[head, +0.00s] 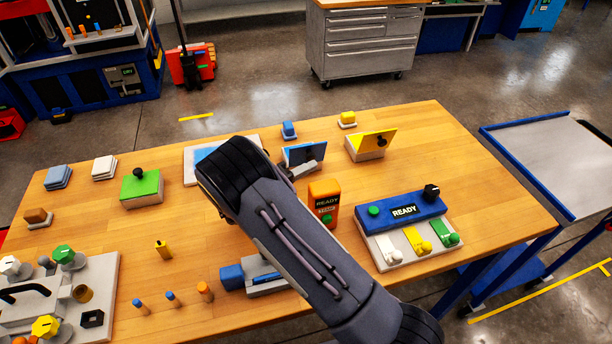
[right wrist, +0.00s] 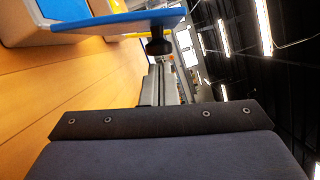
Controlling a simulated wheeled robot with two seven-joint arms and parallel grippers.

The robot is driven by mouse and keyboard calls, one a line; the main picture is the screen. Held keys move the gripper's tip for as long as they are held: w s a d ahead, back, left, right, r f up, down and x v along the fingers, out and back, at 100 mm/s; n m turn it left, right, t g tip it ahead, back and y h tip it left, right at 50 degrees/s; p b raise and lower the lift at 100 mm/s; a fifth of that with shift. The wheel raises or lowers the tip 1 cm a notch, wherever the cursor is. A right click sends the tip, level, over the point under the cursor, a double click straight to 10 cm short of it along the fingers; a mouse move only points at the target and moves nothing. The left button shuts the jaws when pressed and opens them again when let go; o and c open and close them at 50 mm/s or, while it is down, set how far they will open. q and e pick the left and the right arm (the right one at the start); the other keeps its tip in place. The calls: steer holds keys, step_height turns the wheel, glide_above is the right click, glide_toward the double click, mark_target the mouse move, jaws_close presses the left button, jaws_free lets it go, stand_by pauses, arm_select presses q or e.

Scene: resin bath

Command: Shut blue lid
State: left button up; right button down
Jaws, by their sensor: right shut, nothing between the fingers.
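The blue lid (head: 305,152) stands raised and tilted on its box, behind my right arm in the head view. My arm hides part of the box. In the right wrist view the blue lid (right wrist: 112,24) crosses the top, with a black knob (right wrist: 159,47) on its outer face. My right gripper (head: 304,168) is shut and empty, close in front of the lid. Its grey fingers show in the right wrist view (right wrist: 156,84), near the knob; I cannot tell whether they touch it. My left gripper is not in view.
A box with a raised yellow lid (head: 374,143) stands right of the blue one. A box with a closed green lid (head: 141,186) stands left. An orange READY device (head: 325,202) and a blue READY panel (head: 404,210) stand near my arm. The table's (head: 480,190) right end is bare.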

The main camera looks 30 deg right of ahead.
steer(key=shift+w+r, duration=0.1)
steer(key=shift+w, duration=0.15)
